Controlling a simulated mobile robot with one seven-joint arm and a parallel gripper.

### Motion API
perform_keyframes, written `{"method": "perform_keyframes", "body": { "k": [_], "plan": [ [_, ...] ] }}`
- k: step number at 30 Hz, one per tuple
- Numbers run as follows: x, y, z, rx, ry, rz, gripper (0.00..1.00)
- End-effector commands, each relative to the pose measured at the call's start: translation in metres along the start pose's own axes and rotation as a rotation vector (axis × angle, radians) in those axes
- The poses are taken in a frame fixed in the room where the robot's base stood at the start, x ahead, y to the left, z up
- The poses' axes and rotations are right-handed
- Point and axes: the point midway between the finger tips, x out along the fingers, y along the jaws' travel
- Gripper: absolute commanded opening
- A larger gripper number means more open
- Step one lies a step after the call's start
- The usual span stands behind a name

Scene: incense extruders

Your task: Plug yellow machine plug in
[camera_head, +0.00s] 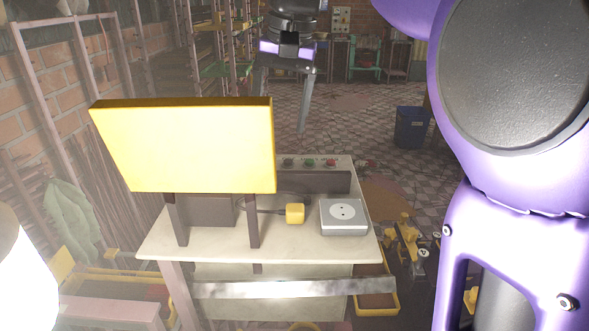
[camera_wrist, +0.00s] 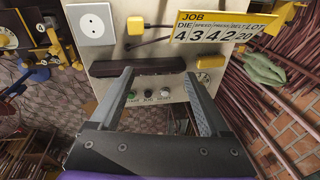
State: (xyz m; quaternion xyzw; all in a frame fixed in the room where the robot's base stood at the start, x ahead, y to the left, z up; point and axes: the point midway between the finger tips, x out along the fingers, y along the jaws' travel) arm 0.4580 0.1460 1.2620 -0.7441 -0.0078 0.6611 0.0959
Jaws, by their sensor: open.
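The yellow plug (camera_head: 295,213) lies on the pale machine top, with a dark cable running from its left side. It also shows in the wrist view (camera_wrist: 135,25). The grey box with a white round socket face and two dark holes (camera_head: 343,214) stands just right of the plug, apart from it. In the wrist view the socket (camera_wrist: 95,24) is left of the plug. My gripper (camera_wrist: 158,74) is open and empty, its fingers spread. In the head view my gripper (camera_head: 281,115) hangs beyond the machine's far edge, away from plug and socket; the yellow board hides part of one finger.
A large yellow board (camera_head: 185,145) stands on posts at the machine's left; its other face carries numbers in the wrist view (camera_wrist: 235,27). A dark raised bar (camera_head: 318,182) and a button panel (camera_head: 308,162) line the far edge. A blue bin (camera_head: 411,127) stands beyond.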

Motion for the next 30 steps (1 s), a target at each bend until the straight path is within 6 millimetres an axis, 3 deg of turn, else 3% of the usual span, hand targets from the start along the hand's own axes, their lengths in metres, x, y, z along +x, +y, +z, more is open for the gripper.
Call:
{"method": "perform_keyframes", "body": {
  "k": [7, 20, 30],
  "plan": [
    [-0.001, 0.021, 0.018, -0.084, -0.108, 0.140, 0.80],
    [0.003, 0.023, 0.021, -0.091, -0.117, 0.151, 0.80],
    [0.068, 0.033, 0.028, -0.091, -0.119, 0.151, 0.80]
  ]
}}
